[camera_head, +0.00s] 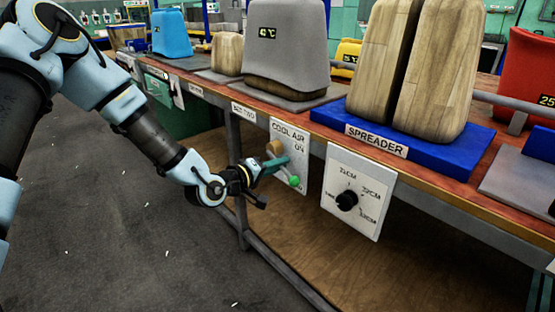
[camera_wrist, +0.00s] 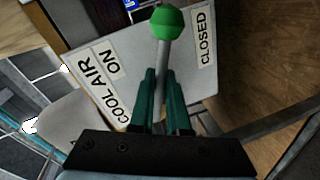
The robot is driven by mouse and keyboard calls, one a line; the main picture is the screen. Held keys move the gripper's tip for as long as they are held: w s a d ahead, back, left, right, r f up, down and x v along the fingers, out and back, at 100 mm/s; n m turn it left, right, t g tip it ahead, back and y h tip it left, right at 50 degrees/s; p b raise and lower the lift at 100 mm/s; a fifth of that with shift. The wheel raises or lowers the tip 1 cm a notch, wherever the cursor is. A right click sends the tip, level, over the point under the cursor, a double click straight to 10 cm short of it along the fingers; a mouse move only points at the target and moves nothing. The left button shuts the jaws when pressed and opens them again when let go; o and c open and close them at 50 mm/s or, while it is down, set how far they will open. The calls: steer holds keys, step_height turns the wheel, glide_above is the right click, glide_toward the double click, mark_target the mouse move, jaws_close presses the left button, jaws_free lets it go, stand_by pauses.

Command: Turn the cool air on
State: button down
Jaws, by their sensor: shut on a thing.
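The cool air panel (camera_head: 304,160) is a pale plate below the table edge, labelled "COOL AIR ON" at its top. In the wrist view the panel (camera_wrist: 140,60) also shows a "CLOSED" label at its other end. A lever with a green ball knob (camera_head: 294,181) stands out from the panel, its knob low and to the right in the head view. My gripper (camera_head: 277,164) is shut on the lever. In the wrist view its teal fingers lie on both sides of the grey shaft, below the green knob (camera_wrist: 167,22). The lever's base is hidden by the fingers.
A spreader panel (camera_head: 358,190) with a black dial (camera_head: 347,200) hangs just right. Above, the table carries a wooden spreader form (camera_head: 438,70) on a blue base and a grey padded form (camera_head: 286,40). A table leg (camera_head: 235,165) stands near my wrist. Floor at left is open.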

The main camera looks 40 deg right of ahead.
steer(key=shift+s+r+n+g+p, duration=0.1)
steer(key=shift+r+n+g+p, duration=0.15)
steer(key=shift+r+n+p, duration=0.55)
steer(key=shift+s+r+n+g+p, duration=0.1)
steer(key=shift+r+n+g+p, duration=0.15)
steer(key=shift+n+p, duration=0.55)
steer(key=c, duration=0.9)
jaws_free()
steer(key=shift+a, duration=0.1)
steer(key=a+r, duration=0.2)
steer(key=a, duration=0.8)
steer(key=shift+w+a+b, duration=0.25)
steer(key=shift+w+b, duration=0.05)
steer(key=shift+w, duration=0.05)
